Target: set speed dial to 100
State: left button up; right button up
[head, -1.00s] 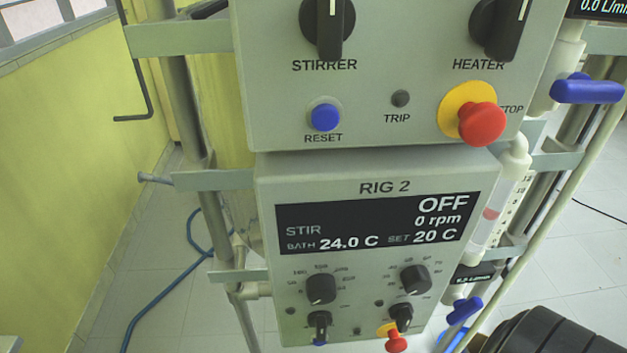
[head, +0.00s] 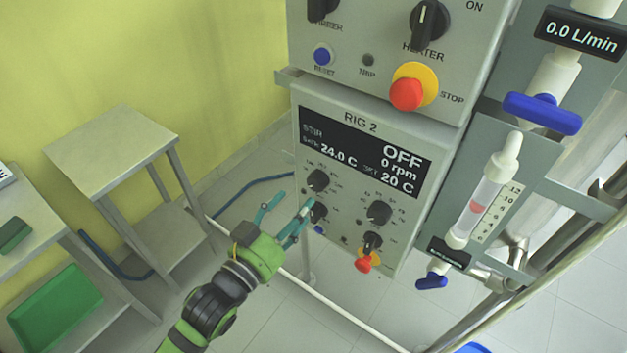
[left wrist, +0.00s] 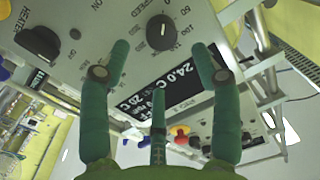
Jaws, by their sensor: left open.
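The RIG 2 box (head: 285,115) carries a dark display (head: 365,155) reading OFF, 0 rpm, bath 24.0 C, set 20 C. Below the display is the left black dial (head: 318,180) with a number scale, also in the left wrist view (left wrist: 161,33). I cannot read its setting exactly. My left gripper (head: 288,212) is open and empty, just left of and below this dial in the head view. In the left wrist view the fingertips (left wrist: 160,52) spread to either side of the dial, apparently apart from it. My right gripper is out of view.
A second black dial (head: 379,211), a lower-left switch (head: 319,213), a red stop button (head: 363,264) and a blue valve handle (head: 431,282) are close by. A larger box with a red stop button (head: 407,94) sits above. Metal tables (head: 110,150) stand left.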

aim_at(315, 185)
pick_arm(q)
jog(key=x, duration=0.2)
jog(key=shift+w+r+p, duration=0.2)
jog(key=shift+w+p, duration=0.15)
jog(key=x, duration=0.3)
jog(key=shift+w+d+f+p, duration=0.1)
jog(key=shift+w+d+p, duration=0.1)
jog(key=shift+p, duration=0.2)
jog(key=shift+w+d, duration=0.15)
jog(key=shift+d, duration=0.05)
jog(key=shift+w+f, duration=0.1)
jog(key=shift+w, duration=0.05)
jog(key=c, duration=1.1)
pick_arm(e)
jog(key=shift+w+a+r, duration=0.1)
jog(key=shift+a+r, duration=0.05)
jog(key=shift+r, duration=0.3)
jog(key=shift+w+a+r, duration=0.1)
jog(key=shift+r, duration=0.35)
